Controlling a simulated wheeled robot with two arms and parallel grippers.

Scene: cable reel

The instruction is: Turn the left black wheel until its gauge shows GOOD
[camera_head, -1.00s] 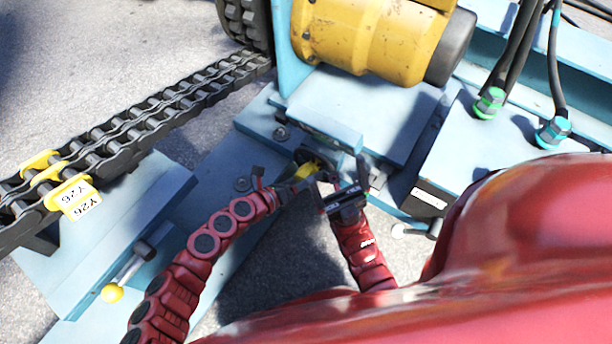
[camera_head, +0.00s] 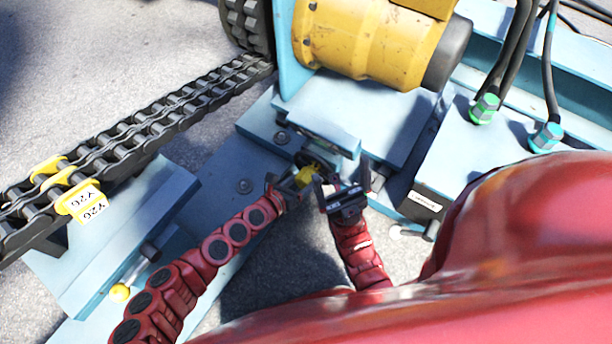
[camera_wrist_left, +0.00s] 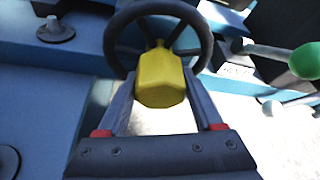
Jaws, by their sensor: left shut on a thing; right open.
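The black wheel (camera_wrist_left: 113,44) fills the top middle of the left wrist view, with a yellow handle (camera_wrist_left: 161,78) at its near side. In the head view the wheel is a small dark ring, partly hidden by my grippers. My left gripper (camera_head: 290,182) is shut on the yellow handle, with a finger on each side of it. My right gripper (camera_head: 342,184) is open and empty, just right of the left one and close to the wheel. No gauge face can be read in either view.
A black chain (camera_head: 150,130) with yellow tags runs along the left. A yellow drum (camera_head: 365,40) stands behind the wheel. A green-knobbed lever (camera_wrist_left: 306,61) is right of the wheel. Cables hang at upper right.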

